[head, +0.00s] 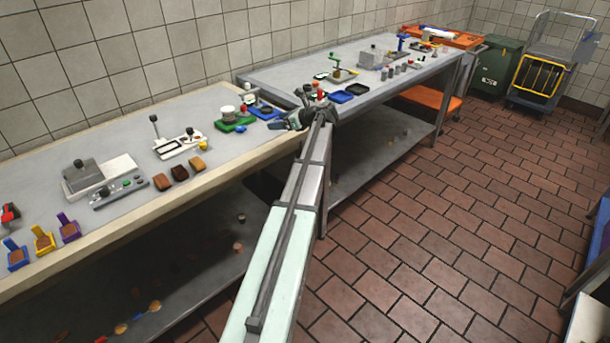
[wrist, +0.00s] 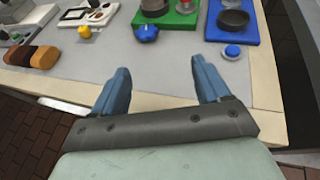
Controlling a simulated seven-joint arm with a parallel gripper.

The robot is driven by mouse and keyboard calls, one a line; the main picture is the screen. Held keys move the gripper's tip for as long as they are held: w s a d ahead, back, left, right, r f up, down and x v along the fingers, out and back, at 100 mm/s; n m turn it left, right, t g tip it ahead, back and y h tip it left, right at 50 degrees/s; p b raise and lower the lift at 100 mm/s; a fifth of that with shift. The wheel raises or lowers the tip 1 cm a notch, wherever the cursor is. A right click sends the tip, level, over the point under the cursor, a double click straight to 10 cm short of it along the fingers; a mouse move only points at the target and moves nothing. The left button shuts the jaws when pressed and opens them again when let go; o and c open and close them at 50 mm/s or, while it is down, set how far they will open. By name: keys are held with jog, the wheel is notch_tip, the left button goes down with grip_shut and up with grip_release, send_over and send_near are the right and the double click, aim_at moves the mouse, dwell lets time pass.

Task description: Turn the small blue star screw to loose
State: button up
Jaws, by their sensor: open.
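A small blue knob with a lobed, star-like outline (wrist: 146,33) sits at the near edge of a green plate (wrist: 180,22) in the wrist view. I take it for the blue star screw. In the head view it is a tiny blue spot (head: 241,128) by the green plate (head: 224,127). My gripper (wrist: 160,70) is open and empty. Its two blue-grey fingers are spread wide above the bench's front edge, nearer than the knob and not touching it. In the head view my gripper (head: 285,122) is right of the green plate.
A round blue button (wrist: 232,51) lies near the right fingertip. A blue plate (wrist: 238,33) with a dark round dish is behind it. A red knob (wrist: 184,6) stands on the green plate. A yellow knob (wrist: 84,32) and brown blocks (wrist: 38,55) are to the left. The bench front is clear.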

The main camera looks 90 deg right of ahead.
jog(key=s+f+m+g+h, duration=0.1)
jog(key=s+f, duration=0.2)
jog(key=s+f+m+g+h, duration=0.1)
jog(key=s+f, duration=0.1)
jog(key=s, duration=0.2)
jog(key=s+d+f+m+g+h, duration=0.1)
jog(key=s+f+g, duration=0.1)
jog(key=s+f, duration=0.1)
jog(key=shift+s+f+m+h, duration=0.3)
jog(key=shift+s+f, duration=0.05)
jog(key=shift+s, duration=0.05)
jog(key=w+a+f+n+g+y, duration=0.1)
jog(key=a+f+g, duration=0.1)
jog(key=f, duration=1.2)
jog(key=shift+w+a+f+g, duration=0.3)
jog(key=shift+w+a+f, duration=0.05)
jog(key=shift+a, duration=0.2)
